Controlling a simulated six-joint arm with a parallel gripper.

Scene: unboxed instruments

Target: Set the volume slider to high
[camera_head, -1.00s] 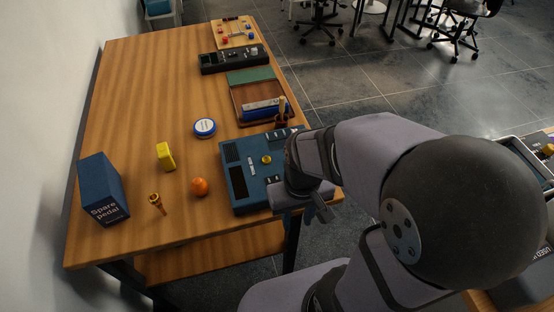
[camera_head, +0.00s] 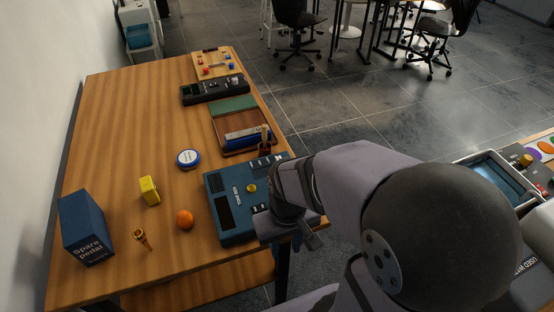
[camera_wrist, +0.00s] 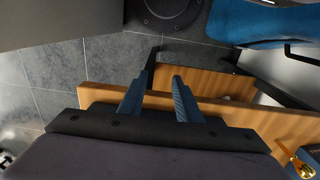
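A blue instrument (camera_head: 222,212) with a dark grille, a yellow knob (camera_head: 251,188) and small pale sliders (camera_head: 237,196) lies near the table's right edge in the head view. The labels are too small to read, so I cannot tell which slider is volume. My arm hides its lower right part. My gripper (camera_wrist: 158,78) shows in the wrist view with its two blue-grey fingers apart and nothing between them. It points down past the table's edge, with floor below. In the head view it is mostly hidden by my wrist, beside the instrument's lower right corner.
On the wooden table (camera_head: 125,120) are a black slider unit (camera_head: 213,89), an open case (camera_head: 235,118), a round blue-white tin (camera_head: 188,159), a yellow block (camera_head: 149,190), an orange ball (camera_head: 185,219), a brass mouthpiece (camera_head: 141,238) and a spare pedal box (camera_head: 84,228). Another device (camera_head: 490,180) stands right.

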